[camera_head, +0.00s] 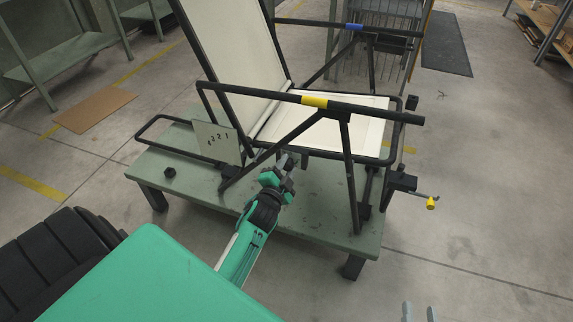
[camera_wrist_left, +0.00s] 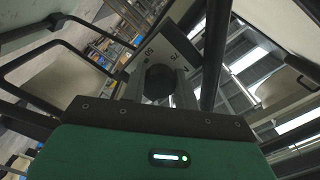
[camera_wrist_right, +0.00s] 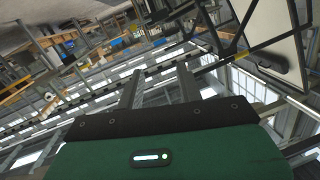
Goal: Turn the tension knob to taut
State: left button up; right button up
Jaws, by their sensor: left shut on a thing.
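The lounger (camera_head: 240,50) has a black frame and pale panels. It stands on a green table with its back raised. In the left wrist view, a dark round knob (camera_wrist_left: 158,84) sits between the fingers of my left gripper (camera_wrist_left: 157,92), which is shut on it. A plate (camera_wrist_left: 160,45) marked 50 and 75 shows just behind the knob. In the head view my left gripper (camera_head: 287,163) is at the near side of the frame, and I cannot clearly make out the knob there. My right gripper (camera_head: 418,312) is at the bottom edge, open and empty, away from the lounger.
The green table (camera_head: 290,205) bears the lounger. A number plate (camera_head: 217,142) stands at its left. A small black knob (camera_head: 169,172) is near the table's left end. A crank with a yellow handle (camera_head: 431,203) juts out at the right. The floor at right is clear.

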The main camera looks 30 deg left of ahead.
pick_arm(q)
jog(key=shift+f, duration=0.1)
pick_arm(e)
jog(key=shift+s+a+f+g, duration=0.1)
jog(key=shift+s+f+g, duration=0.2)
jog(key=shift+f, duration=0.2)
pick_arm(q)
jog(key=o, duration=1)
jog(key=shift+c, duration=0.2)
jog(key=shift+s, duration=0.15)
jog(key=shift+s, duration=0.25)
jog(key=v, duration=0.2)
jog(key=shift+s+d+p, duration=0.1)
jog(key=shift+s+p, duration=0.2)
jog(key=shift+p, duration=0.05)
jog(key=p, duration=0.1)
send_near(286, 168)
jog(key=shift+v, duration=1.8)
pick_arm(e)
jog(key=shift+s+d+f+g+h, duration=0.25)
jog(key=shift+s+f+g, duration=0.15)
jog(key=shift+f+g, duration=0.35)
jog(key=shift+s+d+f+g+h, duration=0.25)
jog(key=shift+s+f+g, duration=0.15)
jog(key=shift+f+g, duration=0.35)
